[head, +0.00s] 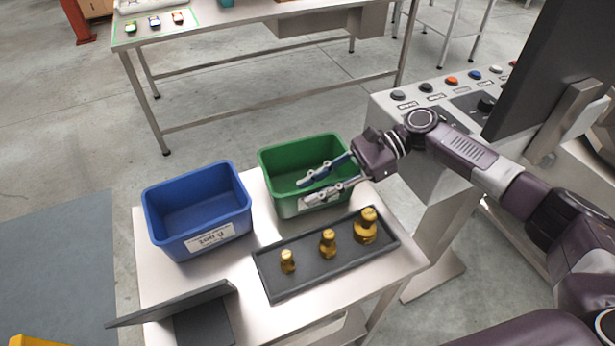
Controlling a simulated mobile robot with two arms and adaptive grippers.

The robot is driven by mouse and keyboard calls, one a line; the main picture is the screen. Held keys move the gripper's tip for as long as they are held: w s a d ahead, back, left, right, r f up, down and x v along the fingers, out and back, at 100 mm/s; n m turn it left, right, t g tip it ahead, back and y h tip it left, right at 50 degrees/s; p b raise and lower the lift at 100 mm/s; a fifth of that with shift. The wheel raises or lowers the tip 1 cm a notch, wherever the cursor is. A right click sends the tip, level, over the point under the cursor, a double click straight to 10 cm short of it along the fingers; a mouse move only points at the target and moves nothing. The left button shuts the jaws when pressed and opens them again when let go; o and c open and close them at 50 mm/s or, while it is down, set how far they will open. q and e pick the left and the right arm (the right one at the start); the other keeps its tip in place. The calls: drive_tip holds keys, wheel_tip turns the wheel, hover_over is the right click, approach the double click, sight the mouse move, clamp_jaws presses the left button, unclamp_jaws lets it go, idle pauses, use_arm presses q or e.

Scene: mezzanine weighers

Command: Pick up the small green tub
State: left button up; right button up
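The small green tub (283,204) stands upright on the light metal table, right of a blue tub. It is open-topped and looks empty; a pale label on its front wall is partly hidden by my gripper. My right gripper (302,193) reaches in from the right at the tub's near side. Its two fingers are apart, one over the tub's inside and the other in front of the near wall, with the near rim between them. I cannot tell whether they touch the wall. My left gripper is not in view.
A blue tub (160,233) with a label stands close on the left. A dark tray (308,268) with brass weights (327,242) lies just in front. A dark flat panel (175,303) stands at front left. A console with buttons (426,87) is on the right.

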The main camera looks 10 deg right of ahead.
drive_tip(key=c, duration=0.6)
clamp_jaws()
drive_tip(key=shift+r, duration=0.15)
